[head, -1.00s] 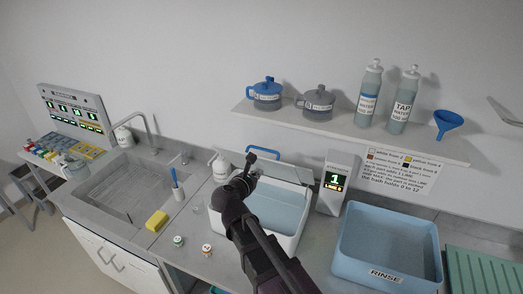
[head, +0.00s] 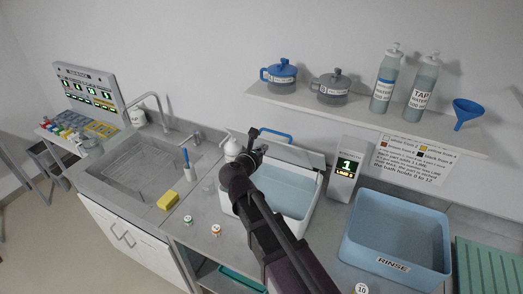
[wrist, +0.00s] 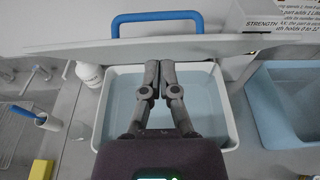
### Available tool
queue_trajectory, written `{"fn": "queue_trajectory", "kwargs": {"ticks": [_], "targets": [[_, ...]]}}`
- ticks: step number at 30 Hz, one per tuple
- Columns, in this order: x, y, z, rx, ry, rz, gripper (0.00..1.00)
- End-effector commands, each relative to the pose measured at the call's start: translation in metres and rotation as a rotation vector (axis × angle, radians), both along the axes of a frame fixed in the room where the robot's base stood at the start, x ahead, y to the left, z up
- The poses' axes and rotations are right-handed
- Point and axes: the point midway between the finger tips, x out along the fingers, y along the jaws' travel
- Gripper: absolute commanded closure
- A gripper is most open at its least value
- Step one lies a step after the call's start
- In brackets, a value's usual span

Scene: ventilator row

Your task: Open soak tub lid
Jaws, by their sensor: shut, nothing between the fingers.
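The soak tub (head: 312,215) is a white open-topped basin holding pale blue liquid. It also shows in the wrist view (wrist: 229,130). Its grey-white lid (head: 300,156) stands raised along the tub's back edge, leaving the basin uncovered. In the wrist view the lid (wrist: 225,45) is a wide band behind the tub, with a blue handle (wrist: 157,17) at its far side. The handle also shows in the head view (head: 277,133). My gripper (wrist: 159,76) is shut and empty, over the tub in front of the lid. My arm hides part of the tub in the head view.
A display unit (head: 345,170) reading 1 stands right of the tub, with the blue RINSE tub (head: 393,240) beyond. A white bottle (head: 230,146) stands left. A yellow sponge (head: 167,200) lies by the sink (head: 128,170). A shelf (head: 370,119) with jugs and bottles hangs above.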

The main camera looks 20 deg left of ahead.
Motion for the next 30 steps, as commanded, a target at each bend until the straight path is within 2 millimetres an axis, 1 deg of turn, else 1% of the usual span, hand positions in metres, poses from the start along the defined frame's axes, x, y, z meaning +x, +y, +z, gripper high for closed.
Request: {"fn": "queue_trajectory", "kwargs": {"ticks": [1,9,15,21,30], "targets": [[0.008,0.001,-0.003,0.001,0.0,-0.001,1.0],[0.044,-0.002,-0.012,0.002,0.001,0.0,1.0],[0.066,-0.003,-0.016,0.001,0.001,0.001,1.0],[0.075,-0.005,-0.018,0.001,0.001,0.0,1.0],[0.075,-0.005,-0.018,0.001,0.0,0.001,1.0]]}}
